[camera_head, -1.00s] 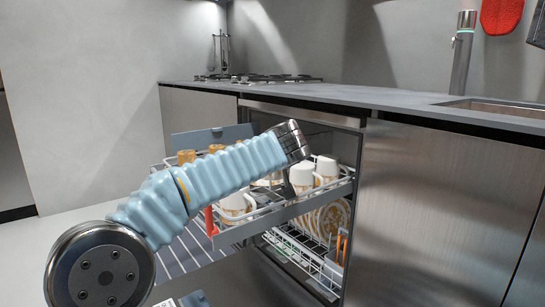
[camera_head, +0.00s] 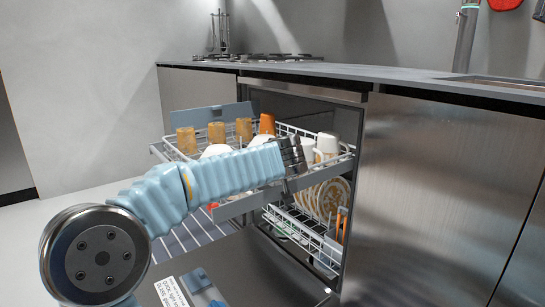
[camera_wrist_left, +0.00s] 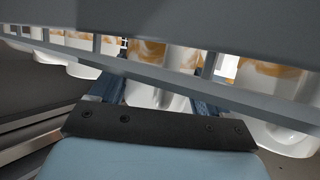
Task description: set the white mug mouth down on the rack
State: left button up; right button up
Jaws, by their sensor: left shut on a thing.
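My left gripper (camera_head: 296,157) reaches from the left over the front edge of the pulled-out upper dishwasher rack (camera_head: 255,202). In the left wrist view the fingers (camera_wrist_left: 155,97) are shut on a white mug (camera_wrist_left: 158,100) with an orange-brown pattern, behind a grey rack rail that crosses the view. In the head view a white mug (camera_head: 307,149) shows just beyond the fingertips, partly hidden by them; I cannot tell which way its mouth faces. My right gripper is not in view.
More white mugs (camera_head: 328,143) stand in the rack, with amber glasses (camera_head: 186,140) at its back left. The lower rack (camera_head: 305,238) holds patterned plates (camera_head: 330,197). The dishwasher door lies open below. The counter edge (camera_head: 340,75) runs above.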

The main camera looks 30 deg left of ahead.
pick_arm(q)
jog(key=shift+f, duration=0.1)
jog(key=shift+f, duration=0.3)
jog(key=o, duration=1.2)
jog(key=shift+f, duration=0.1)
jog(key=v, duration=1.4)
jog(key=shift+w, duration=0.1)
